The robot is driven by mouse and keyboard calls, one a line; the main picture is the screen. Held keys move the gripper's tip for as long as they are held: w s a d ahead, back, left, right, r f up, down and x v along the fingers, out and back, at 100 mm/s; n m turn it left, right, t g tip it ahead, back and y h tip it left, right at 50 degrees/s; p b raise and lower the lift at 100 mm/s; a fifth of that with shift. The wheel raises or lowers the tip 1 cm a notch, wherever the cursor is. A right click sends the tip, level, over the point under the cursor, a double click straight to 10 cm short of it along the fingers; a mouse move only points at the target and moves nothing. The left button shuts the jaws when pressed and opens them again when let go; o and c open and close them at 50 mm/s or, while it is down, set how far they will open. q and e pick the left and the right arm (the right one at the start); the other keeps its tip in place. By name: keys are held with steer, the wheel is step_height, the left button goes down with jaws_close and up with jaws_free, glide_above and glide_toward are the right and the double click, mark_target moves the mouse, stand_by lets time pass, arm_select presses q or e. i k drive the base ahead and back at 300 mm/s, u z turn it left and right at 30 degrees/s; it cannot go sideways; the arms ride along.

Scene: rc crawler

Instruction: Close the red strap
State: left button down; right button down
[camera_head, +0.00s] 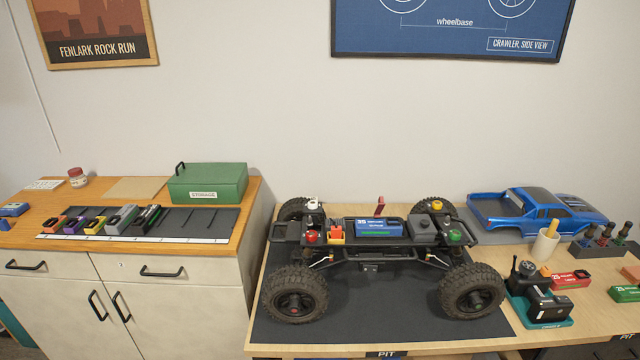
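The red strap (379,206) stands upright at the back edge of the crawler chassis (350,250), behind a blue battery pack (377,227). It is small in this view, and its lower end is hidden behind the battery. The strap does not lie across the top of the battery. The battery sits in the middle of the chassis, which rests on its big black tyres. Neither of my grippers is in view.
The chassis stands on a dark mat (390,333) on the wooden bench. A blue truck body (540,208), a cup (544,245) and a charger (538,295) stand to the right. A left cabinet holds a green storage box (208,182) and several coloured packs.

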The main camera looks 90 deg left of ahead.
mark_target(381, 205)
steer(key=u, duration=2.15)
